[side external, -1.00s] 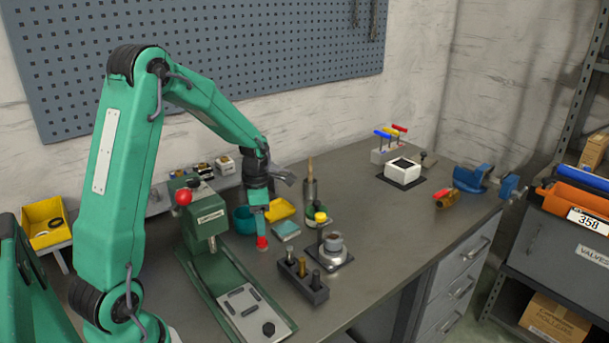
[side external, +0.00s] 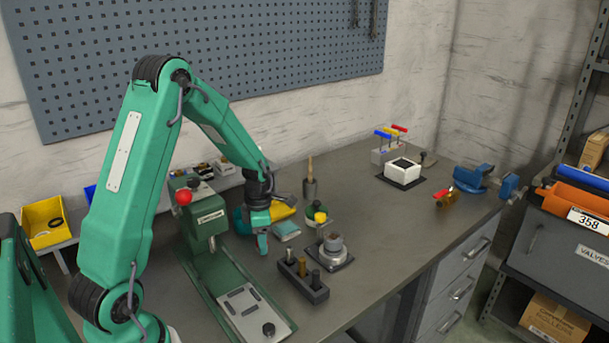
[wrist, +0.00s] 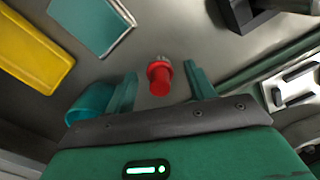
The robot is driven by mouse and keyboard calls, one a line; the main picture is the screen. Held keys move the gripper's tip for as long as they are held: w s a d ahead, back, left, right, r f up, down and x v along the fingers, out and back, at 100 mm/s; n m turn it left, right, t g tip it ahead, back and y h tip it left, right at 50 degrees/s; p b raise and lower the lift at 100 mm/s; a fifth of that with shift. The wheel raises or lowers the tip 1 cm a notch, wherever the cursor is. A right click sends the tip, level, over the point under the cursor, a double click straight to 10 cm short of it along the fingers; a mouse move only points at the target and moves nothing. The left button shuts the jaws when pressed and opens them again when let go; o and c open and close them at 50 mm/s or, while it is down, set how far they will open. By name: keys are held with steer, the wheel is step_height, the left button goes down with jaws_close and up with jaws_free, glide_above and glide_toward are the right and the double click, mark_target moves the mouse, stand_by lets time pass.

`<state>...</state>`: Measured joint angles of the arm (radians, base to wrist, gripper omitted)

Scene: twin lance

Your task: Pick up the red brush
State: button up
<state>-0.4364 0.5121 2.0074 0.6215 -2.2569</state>
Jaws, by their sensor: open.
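The red brush (wrist: 160,80) shows in the wrist view as a short red cylinder with a greyish ring at its far end. It lies between my gripper's two teal fingers, with a gap visible on each side. My gripper (side external: 263,245) is open, pointing down low over the bench just right of the green press. In the side view the brush is hidden behind my gripper. Whether the fingers are level with the brush in height, I cannot tell.
A teal pad (side external: 287,231), yellow tray (side external: 281,212) and teal bowl (wrist: 88,103) are close by. The green press (side external: 208,222) stands to the left. A dark block with pins (side external: 303,282) stands in front to the right. The bench's right part has free room.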

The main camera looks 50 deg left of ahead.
stand_by(0.4)
steer(key=c, duration=1)
steer(key=shift+r, duration=0.15)
steer(key=shift+r, duration=0.55)
steer(key=r, duration=0.3)
steer(key=shift+d+r, duration=0.1)
steer(key=shift+d, duration=0.25)
steer(key=d+r, duration=0.2)
steer(key=d, duration=0.1)
steer(key=d+r, duration=0.2)
steer(key=d, duration=0.2)
steer(key=s+d+r, duration=0.1)
steer(key=d+r, duration=0.1)
steer(key=d, duration=0.2)
steer(key=shift+s+r, duration=0.1)
steer(key=shift+r, duration=0.1)
